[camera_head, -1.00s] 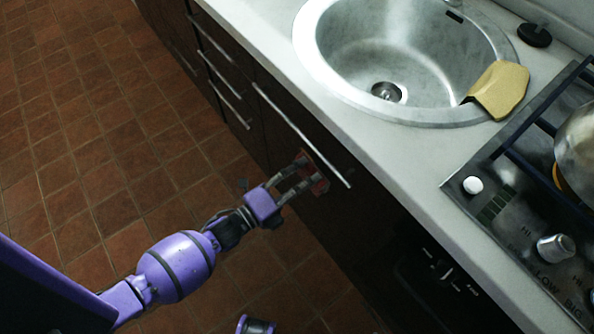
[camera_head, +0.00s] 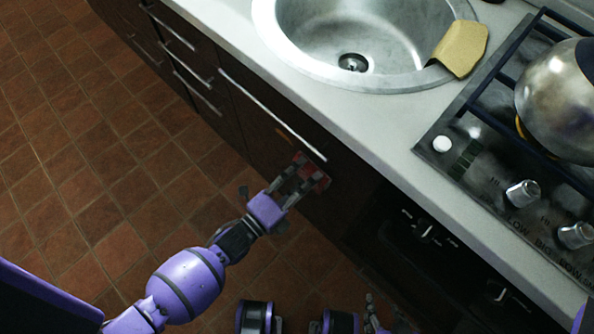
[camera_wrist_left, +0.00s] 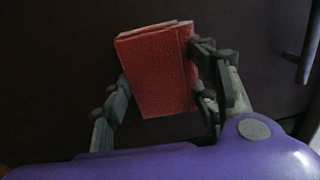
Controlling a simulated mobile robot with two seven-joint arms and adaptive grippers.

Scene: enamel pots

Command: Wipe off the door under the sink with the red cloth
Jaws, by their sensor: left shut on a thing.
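The red cloth (camera_head: 318,178) is a folded block between the fingers of my left gripper (camera_head: 303,178). In the left wrist view the cloth (camera_wrist_left: 158,75) is held upright between both fingers (camera_wrist_left: 160,95), in front of a dark panel. The dark door (camera_head: 258,122) under the sink (camera_head: 345,35) has a long metal handle (camera_head: 270,113). The cloth is close to the door near the handle's lower end; contact cannot be told. Part of my right gripper (camera_head: 372,313) shows at the bottom edge, its jaws unclear.
The pale counter (camera_head: 370,125) overhangs the door. A yellow cloth (camera_head: 461,48) lies over the sink rim. A stove (camera_head: 480,160) with a metal kettle (camera_head: 560,100) stands at right. Drawers with handles (camera_head: 195,90) are at left. The tiled floor (camera_head: 90,170) is clear.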

